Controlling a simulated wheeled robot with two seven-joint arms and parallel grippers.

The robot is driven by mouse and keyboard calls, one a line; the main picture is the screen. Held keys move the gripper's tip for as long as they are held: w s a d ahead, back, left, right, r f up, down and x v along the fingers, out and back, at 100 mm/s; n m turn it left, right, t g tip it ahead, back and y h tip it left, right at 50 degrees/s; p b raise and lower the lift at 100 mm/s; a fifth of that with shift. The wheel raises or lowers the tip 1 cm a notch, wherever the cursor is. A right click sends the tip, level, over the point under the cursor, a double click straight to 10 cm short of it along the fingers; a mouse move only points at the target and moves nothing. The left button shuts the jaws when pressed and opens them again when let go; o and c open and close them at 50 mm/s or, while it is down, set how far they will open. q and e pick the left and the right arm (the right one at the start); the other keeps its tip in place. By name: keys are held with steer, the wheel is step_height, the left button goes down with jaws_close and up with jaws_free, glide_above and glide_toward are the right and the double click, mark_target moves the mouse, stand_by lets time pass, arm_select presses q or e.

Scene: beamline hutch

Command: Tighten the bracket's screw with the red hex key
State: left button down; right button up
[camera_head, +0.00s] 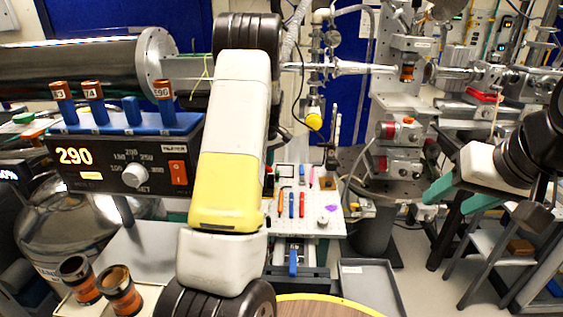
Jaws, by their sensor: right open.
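A small red-handled tool (302,204), which looks like the red hex key, stands or lies at the white perforated board (324,228) in the middle. A blue-handled tool (291,204) is just left of it. I cannot make out the bracket or its screw for certain. My right gripper (458,198), with teal fingers, is at the right, open and empty, well away from the red tool. My left gripper is not in view; a large white and yellow arm link of mine covers the centre left and the board's left edge.
A black control box (112,165) reading 290 stands at left, with orange-topped blue pieces above. Two orange and black cylinders (121,292) sit at lower left. Beamline hardware (399,135) rises behind.

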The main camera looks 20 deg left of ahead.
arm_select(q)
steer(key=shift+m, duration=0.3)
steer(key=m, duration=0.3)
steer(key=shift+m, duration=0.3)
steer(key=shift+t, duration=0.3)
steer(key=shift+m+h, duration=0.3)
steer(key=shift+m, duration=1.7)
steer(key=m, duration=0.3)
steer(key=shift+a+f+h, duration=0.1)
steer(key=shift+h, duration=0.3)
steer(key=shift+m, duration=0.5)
